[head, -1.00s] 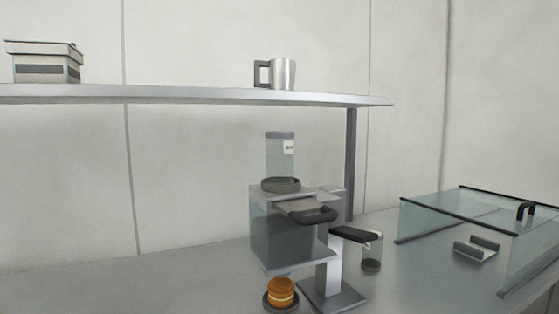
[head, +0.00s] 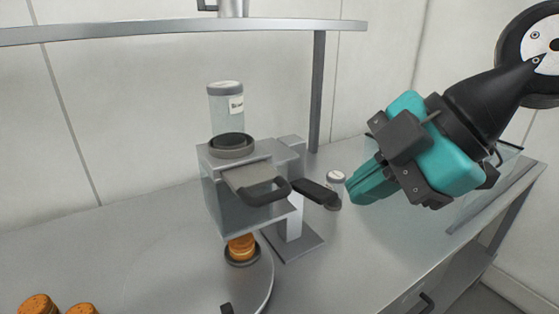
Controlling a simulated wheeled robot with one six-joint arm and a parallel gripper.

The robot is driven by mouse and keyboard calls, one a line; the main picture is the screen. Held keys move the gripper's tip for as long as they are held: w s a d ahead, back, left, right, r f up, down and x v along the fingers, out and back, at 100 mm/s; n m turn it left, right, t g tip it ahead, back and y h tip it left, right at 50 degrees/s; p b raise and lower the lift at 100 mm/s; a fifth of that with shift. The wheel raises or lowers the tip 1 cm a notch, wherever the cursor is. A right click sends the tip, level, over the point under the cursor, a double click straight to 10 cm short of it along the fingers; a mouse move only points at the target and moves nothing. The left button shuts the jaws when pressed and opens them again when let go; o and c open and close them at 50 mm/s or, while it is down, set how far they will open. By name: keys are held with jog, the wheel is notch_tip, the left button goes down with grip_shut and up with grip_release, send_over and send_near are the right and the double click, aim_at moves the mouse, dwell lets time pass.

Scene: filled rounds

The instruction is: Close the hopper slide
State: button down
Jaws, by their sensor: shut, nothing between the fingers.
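The hopper (head: 225,205) is a clear-walled grey box on a stand in the middle of the head view. Its slide (head: 245,174) is a grey plate with a dark loop handle (head: 264,192), and it sticks out of the upper front of the hopper. My gripper (head: 353,191), teal with dark parts, is to the right of the slide handle, pointing left and down. Its fingers are together and empty, apart from the handle. How far inside the hopper the slide reaches is hidden.
A dark lever (head: 316,191) juts right beside the slide handle. A lidded jar (head: 226,108) stands on the hopper, and a small jar (head: 337,178) stands behind the lever. An orange-brown round (head: 241,246) sits below. A shelf (head: 150,31) spans above.

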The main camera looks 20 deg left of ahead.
jog(key=w+a+f+p, duration=0.3)
jog(key=a+f, duration=0.3)
jog(key=a, duration=0.3)
jog(key=shift+w+a+f+n+p, duration=0.15)
jog(key=shift+a+f+n+p, duration=0.2)
jog(key=shift+p, duration=0.55)
